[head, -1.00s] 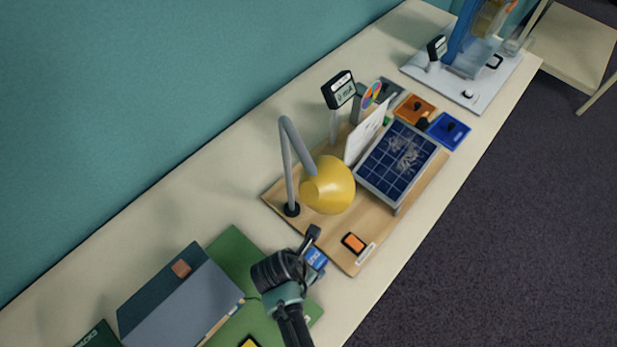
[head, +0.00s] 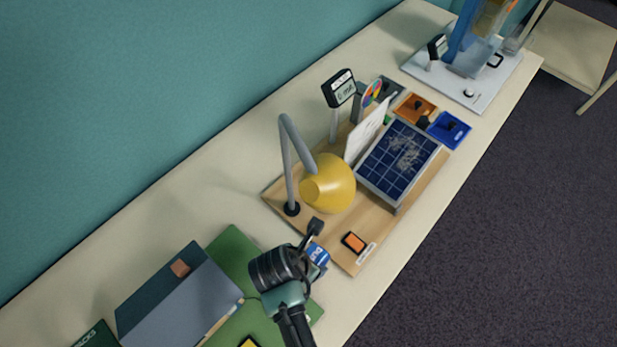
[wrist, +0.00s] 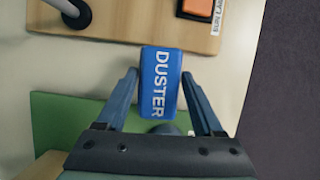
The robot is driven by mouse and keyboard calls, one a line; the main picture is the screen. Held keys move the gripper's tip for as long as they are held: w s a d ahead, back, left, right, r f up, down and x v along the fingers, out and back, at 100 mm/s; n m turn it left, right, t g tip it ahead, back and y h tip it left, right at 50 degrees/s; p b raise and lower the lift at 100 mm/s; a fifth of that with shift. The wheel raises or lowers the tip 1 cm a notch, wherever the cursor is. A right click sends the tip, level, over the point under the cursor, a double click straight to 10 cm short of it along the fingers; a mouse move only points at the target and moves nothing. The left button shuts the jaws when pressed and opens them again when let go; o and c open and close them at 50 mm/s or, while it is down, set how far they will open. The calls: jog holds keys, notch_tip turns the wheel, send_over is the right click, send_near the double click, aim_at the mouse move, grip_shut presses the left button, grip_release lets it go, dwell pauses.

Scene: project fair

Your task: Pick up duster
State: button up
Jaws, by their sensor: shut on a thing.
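The duster (wrist: 160,84) is a blue block with white lettering. In the wrist view it stands between my two fingers, its label facing the camera. My gripper (wrist: 160,76) is shut on it. In the head view the duster (head: 319,255) shows at the near left edge of the wooden board, partly hidden by my gripper. I cannot tell how far it is above the table.
The wooden board (head: 336,251) carries a yellow lamp (head: 333,184), a solar panel (head: 398,160) and an orange switch (head: 354,242). The table's front edge is close on the right.

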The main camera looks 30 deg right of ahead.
jog(key=s+d+b, duration=0.1)
jog(key=s+d, duration=0.2)
jog(key=s, duration=0.5)
jog(key=s+d+b, duration=0.1)
jog(key=s+d, duration=0.2)
jog(key=s, duration=0.5)
jog(key=shift+s+f, duration=0.15)
jog(key=shift+s, duration=0.1)
